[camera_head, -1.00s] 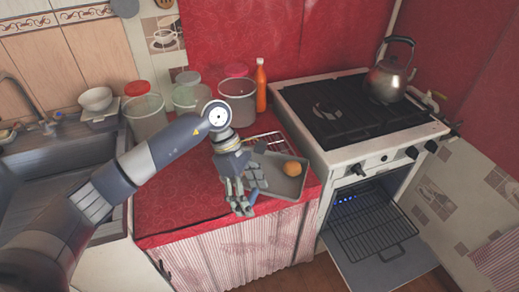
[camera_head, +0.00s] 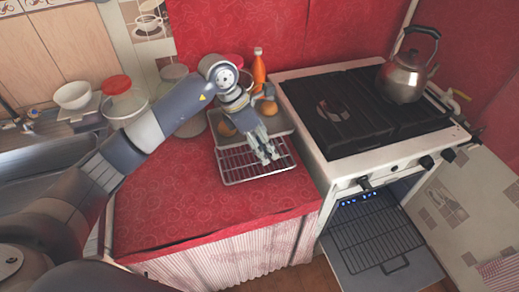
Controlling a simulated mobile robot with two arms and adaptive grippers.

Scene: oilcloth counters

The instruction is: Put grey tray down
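The grey tray (camera_head: 284,121) is at the back right of the red counter, beside the stove. I cannot tell whether the fingers touch or grip the tray, or whether the tray rests fully on the counter. My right gripper is not in view.
The orange bottle (camera_head: 259,68) and lidded containers (camera_head: 125,100) stand at the back. The stove (camera_head: 350,112) with a kettle (camera_head: 403,77) is on the right, its oven door (camera_head: 395,262) open. The red counter's front (camera_head: 190,215) is clear.

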